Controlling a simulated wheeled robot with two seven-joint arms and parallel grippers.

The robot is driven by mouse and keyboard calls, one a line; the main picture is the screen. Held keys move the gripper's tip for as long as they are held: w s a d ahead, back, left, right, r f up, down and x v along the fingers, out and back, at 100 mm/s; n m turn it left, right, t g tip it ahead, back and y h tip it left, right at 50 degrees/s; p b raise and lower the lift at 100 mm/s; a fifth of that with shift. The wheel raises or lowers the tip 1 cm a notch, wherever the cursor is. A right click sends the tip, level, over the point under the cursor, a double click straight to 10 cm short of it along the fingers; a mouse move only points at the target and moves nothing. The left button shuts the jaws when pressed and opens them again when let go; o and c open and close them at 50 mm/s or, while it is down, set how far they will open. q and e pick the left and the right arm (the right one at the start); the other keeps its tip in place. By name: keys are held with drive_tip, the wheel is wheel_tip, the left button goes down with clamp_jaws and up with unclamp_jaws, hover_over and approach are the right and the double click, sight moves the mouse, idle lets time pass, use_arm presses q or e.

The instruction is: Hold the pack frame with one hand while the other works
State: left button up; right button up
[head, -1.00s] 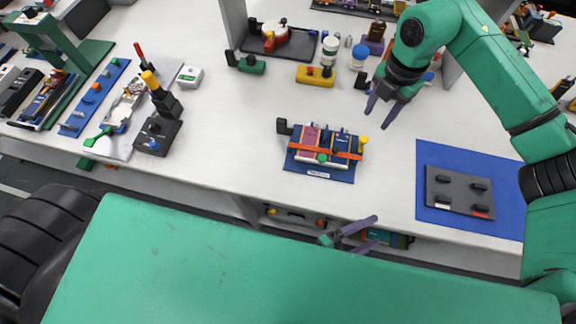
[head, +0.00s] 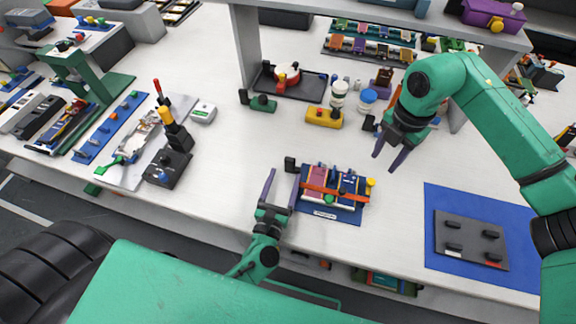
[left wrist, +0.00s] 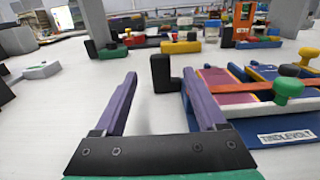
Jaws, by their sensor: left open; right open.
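The pack frame (head: 322,211) is a blue tray on the white bench, with a white label on its front edge. It holds pink and blue pouch cells under an orange bar, with a green knob and a yellow knob. It also shows at the right of the left wrist view (left wrist: 290,126). A black block (left wrist: 165,73) stands at its left corner. My left gripper (head: 281,190) is open and empty just left of the frame, low over the bench. My right gripper (head: 388,163) is open and empty above the bench, behind and right of the frame.
A dark grey plate (head: 470,238) on a blue mat (head: 435,200) lies at the right. A yellow block (head: 324,117), white jar (head: 339,90) and blue-lidded jar (head: 367,99) stand behind. A black stand (head: 167,166) is at the left. Bench between stand and frame is clear.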

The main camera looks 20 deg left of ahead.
sight(289, 164)
use_arm(q)
drive_tip(key=w, duration=0.5)
drive_tip(key=shift+w, duration=0.35)
drive_tip(key=shift+c, duration=0.2)
clamp_jaws()
use_arm(e)
drive_tip(key=shift+c, duration=0.3)
